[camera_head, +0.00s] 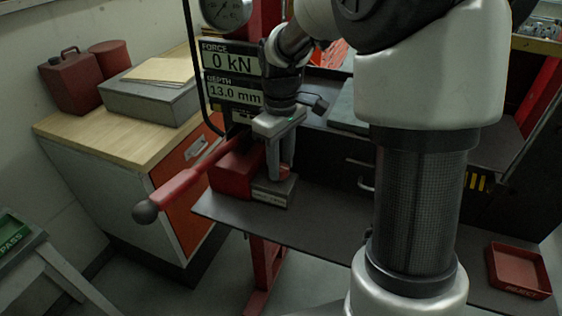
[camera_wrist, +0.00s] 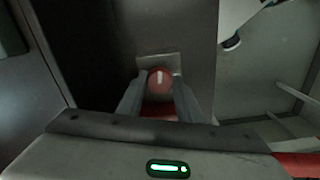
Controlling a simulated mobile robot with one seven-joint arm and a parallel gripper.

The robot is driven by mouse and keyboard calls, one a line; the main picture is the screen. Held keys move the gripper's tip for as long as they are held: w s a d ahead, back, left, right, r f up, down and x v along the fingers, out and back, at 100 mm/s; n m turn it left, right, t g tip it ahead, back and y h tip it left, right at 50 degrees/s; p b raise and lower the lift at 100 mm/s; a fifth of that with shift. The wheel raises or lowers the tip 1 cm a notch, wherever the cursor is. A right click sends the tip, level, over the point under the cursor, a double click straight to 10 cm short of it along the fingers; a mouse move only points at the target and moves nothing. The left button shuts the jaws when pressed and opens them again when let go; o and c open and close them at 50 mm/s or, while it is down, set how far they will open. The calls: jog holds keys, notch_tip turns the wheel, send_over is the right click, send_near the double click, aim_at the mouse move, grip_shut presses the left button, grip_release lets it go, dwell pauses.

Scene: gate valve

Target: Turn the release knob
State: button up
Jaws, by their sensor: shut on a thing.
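The release knob (camera_wrist: 159,78) is a round red knob in the wrist view, between my two fingertips. My gripper (camera_head: 279,172) points down at the front of the red press body (camera_head: 232,170). In the wrist view my gripper (camera_wrist: 161,88) has its fingers closed on either side of the knob. In the head view the knob is hidden by my fingers. A lever with a red bar and dark ball end (camera_head: 146,212) sticks out to the left of the press. The panel (camera_head: 232,75) reads force 0 kN and depth 13.0 mm.
A dark bench (camera_head: 310,222) lies under the press, with a red REJECT tray (camera_head: 518,270) at its right end. A wooden-topped cabinet (camera_head: 95,135) with a grey box (camera_head: 150,98) and a red can (camera_head: 70,82) stands left. A green PASS tray (camera_head: 14,234) is at far left.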

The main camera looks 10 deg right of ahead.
aim_at(281, 167)
jog(key=o, duration=1)
jog(key=shift+o, duration=0.2)
jog(key=shift+r, duration=0.1)
notch_tip(281, 167, up, 12)
jog(key=shift+p, duration=0.45)
